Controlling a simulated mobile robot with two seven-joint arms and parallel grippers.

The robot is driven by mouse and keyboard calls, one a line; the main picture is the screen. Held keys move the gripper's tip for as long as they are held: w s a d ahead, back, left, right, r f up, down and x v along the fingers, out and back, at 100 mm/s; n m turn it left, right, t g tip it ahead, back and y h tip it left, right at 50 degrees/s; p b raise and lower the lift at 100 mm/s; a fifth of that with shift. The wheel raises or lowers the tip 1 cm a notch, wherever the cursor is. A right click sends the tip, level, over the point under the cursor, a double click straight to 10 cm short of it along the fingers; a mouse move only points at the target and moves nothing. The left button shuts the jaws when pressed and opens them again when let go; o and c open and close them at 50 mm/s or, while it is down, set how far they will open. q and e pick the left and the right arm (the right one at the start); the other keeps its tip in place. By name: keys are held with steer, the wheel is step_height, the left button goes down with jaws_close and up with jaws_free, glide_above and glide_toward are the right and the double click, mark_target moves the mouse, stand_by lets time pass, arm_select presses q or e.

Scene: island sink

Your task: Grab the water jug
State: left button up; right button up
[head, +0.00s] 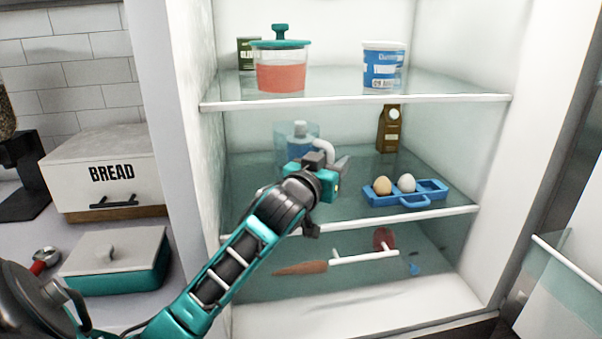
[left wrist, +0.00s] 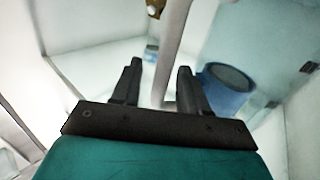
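The water jug (head: 296,147), clear and bluish, stands on the middle fridge shelf at its left side, partly hidden by my left gripper. My left gripper (head: 325,160) is at the jug's right side, by a pale curved piece that looks like its handle. In the left wrist view my two dark fingers (left wrist: 160,68) are apart, with a pale upright bar (left wrist: 174,45) seen between them. I cannot tell whether they touch it. A blue round thing (left wrist: 228,90) lies just right of the fingers; I cannot tell if it is the jug's body. My right gripper is out of view.
A blue egg tray (head: 410,198) and a brown carton (head: 389,130) share the middle shelf. A teal-lidded pitcher (head: 281,72) and a blue tub (head: 384,68) stand on the shelf above. The bread box (head: 105,172) is outside, left of the fridge wall.

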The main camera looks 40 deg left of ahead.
mark_target(329, 149)
arm_select(q)
jaws_close()
stand_by(0.4)
steer(key=shift+r, duration=0.1)
steer(key=shift+r, duration=0.1)
steer(key=shift+r, duration=1.4)
steer(key=s+d, duration=0.3)
steer(key=d, duration=0.5)
steer(key=s+d, duration=0.4)
steer(key=d, duration=0.4)
steer(key=shift+s+r+b, duration=0.2)
steer(key=shift+b, duration=0.25)
steer(key=shift+d, duration=0.15)
stand_by(1.8)
